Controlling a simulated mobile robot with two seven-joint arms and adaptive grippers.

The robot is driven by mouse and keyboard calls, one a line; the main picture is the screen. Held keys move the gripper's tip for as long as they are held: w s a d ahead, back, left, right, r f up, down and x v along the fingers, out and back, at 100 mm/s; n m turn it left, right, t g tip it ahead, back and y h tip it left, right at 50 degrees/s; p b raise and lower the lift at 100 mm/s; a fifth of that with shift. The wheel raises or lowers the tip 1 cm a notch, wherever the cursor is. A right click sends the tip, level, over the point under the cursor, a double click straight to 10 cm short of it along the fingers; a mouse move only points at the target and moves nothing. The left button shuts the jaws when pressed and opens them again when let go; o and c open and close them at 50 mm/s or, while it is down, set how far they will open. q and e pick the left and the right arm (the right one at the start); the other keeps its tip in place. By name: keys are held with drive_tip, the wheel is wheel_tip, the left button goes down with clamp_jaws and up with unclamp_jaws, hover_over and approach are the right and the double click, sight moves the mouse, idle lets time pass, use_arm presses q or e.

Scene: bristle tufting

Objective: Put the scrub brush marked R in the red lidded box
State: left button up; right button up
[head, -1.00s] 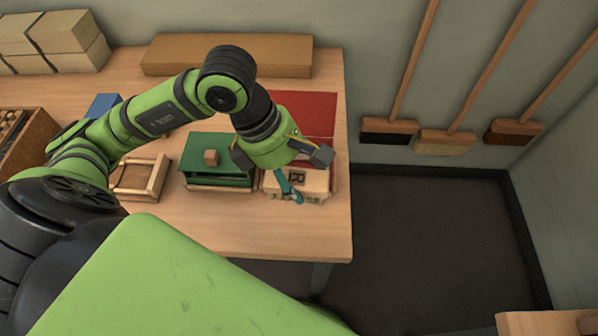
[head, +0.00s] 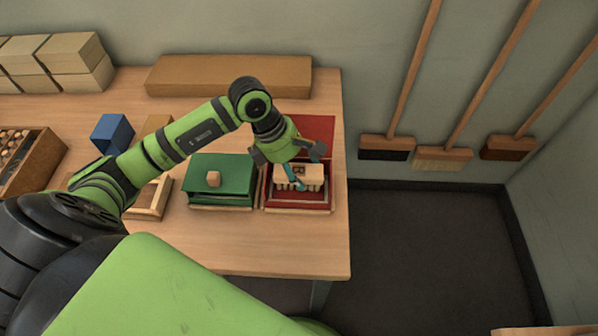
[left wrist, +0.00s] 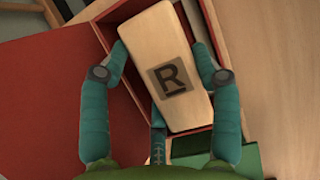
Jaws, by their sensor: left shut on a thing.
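The scrub brush (left wrist: 165,65) is a pale wooden block with a dark letter R on its top, seen close up in the left wrist view. In the head view the brush (head: 313,172) is over the opening of the red box. My left gripper (head: 291,165) is shut on it, with teal fingers (left wrist: 158,72) along its two sides. The red box (head: 299,209) stands near the table's right edge with its red lid (head: 313,128) open toward the back. The brush covers most of the box inside; I cannot tell whether it touches the floor. My right gripper is not in view.
A green lidded box (head: 220,178) with a wooden knob stands just left of the red box, shut. A blue block (head: 112,133) and a wooden frame (head: 152,199) are further left. A long brown block (head: 228,75) lies behind. The table front (head: 250,240) is clear.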

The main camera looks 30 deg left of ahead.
sight(299, 176)
use_arm(q)
wheel_tip(299, 176, down, 2)
drive_tip(key=shift+f+p, duration=0.25)
drive_tip(key=shift+p, duration=0.1)
drive_tip(key=shift+f, duration=0.3)
drive_tip(key=o, duration=1.1)
drive_tip(key=shift+r, duration=0.25)
drive_tip(key=b+v, duration=0.2)
drive_tip(key=v, duration=0.8)
drive_tip(key=shift+s+a+r+b, duration=0.15)
drive_tip(key=shift+r+b, duration=0.05)
drive_tip(key=shift+b, duration=0.2)
drive_tip(key=shift+s+a+r, duration=0.1)
drive_tip(key=shift+a+r, duration=0.05)
drive_tip(key=shift+r, duration=0.45)
